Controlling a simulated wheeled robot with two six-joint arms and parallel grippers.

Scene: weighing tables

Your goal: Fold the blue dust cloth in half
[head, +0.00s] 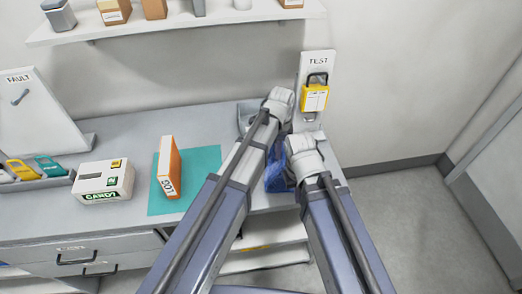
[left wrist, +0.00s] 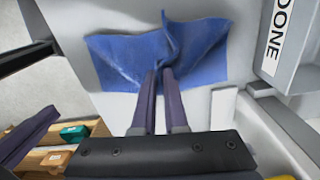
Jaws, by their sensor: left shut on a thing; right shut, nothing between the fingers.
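The blue dust cloth (head: 274,176) lies on the right end of the grey table in the head view, partly hidden by my arms. The left wrist view shows the cloth (left wrist: 200,55) spread out, with a raised ridge near its middle. My left gripper (left wrist: 160,73) is shut on the cloth, pinching this ridge at the near edge. In the head view my left wrist (head: 279,103) is above and beyond the cloth. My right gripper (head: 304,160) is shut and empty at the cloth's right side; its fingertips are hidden.
An orange box (head: 168,168) stands on a teal mat (head: 205,160), left of my arms. A white box (head: 103,181) is farther left. A DONE-labelled container (left wrist: 283,45) stands right of the cloth in the wrist view.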

